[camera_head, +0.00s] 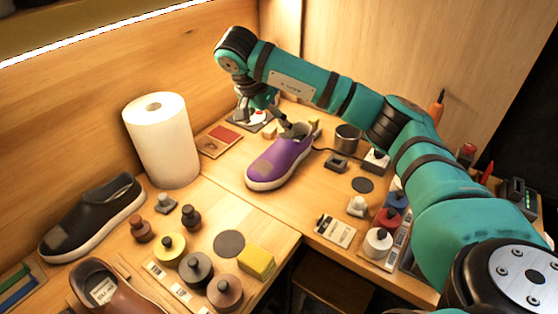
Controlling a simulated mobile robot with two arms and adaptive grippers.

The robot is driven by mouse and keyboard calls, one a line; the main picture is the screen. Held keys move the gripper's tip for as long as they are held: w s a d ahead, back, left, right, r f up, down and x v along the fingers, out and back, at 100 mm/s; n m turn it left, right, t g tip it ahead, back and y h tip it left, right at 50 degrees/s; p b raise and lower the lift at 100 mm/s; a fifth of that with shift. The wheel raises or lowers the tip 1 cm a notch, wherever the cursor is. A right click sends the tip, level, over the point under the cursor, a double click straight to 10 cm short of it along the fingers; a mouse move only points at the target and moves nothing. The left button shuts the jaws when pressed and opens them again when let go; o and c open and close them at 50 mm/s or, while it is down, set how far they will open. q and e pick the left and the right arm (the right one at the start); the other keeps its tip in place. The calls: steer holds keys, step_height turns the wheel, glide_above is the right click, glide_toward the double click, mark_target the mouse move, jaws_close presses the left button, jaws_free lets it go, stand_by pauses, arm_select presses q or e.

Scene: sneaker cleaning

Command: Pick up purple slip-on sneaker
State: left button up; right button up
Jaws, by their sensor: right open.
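The purple slip-on sneaker (280,162) with a white sole lies on the wooden table near the middle of the head view. It points down to the left, with its heel toward the upper right. My right arm reaches in from the right, and its gripper (264,120) is above and behind the sneaker, pointing down near the table's back. The gripper is open. One dark finger end is close to the sneaker's upper edge; whether it touches cannot be told. My left gripper is not in view.
A white paper roll (162,140) stands at the left, beside a black sneaker (95,215) and a brown shoe (112,287). A metal cup (347,138) and more bottles stand right of the purple sneaker.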

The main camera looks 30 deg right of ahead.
mark_target(280, 147)
steer(key=p+x, duration=0.1)
steer(key=x, duration=1.3)
steer(key=shift+s+f, duration=0.1)
steer(key=shift+c, duration=0.4)
steer(key=c, duration=1.4)
